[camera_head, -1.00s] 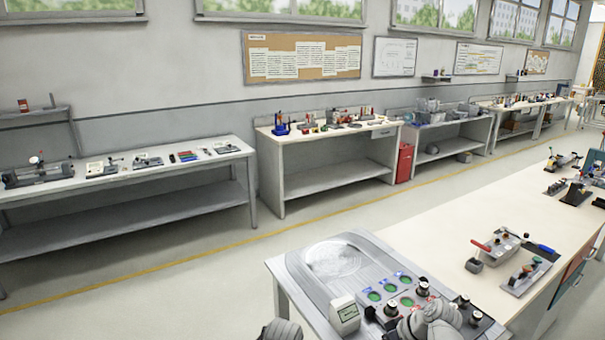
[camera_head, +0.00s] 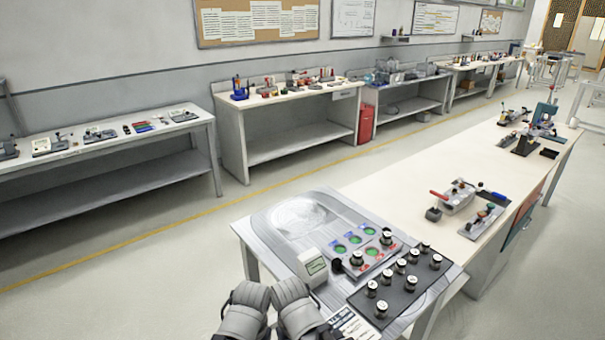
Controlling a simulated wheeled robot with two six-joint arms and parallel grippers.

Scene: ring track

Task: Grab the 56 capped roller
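Several small rollers with dark bodies and pale tops stand upright on a black tray (camera_head: 394,305) at the front right of the near bench. One roller (camera_head: 357,259) and another roller (camera_head: 387,238) stand apart, by a grey panel (camera_head: 372,262) with green round pads. Any numbers on them are too small to read, so I cannot tell which is the 56 capped roller. Two grey rounded parts of my arms show at the bottom edge, left of the tray. My gripper fingers do not show, and nothing is seen held.
A small pale box with a display (camera_head: 312,266) stands left of the panel. A silver ring track plate (camera_head: 300,215) lies behind it. A red-handled device (camera_head: 458,196) sits farther along the bench. The bench top between is clear.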

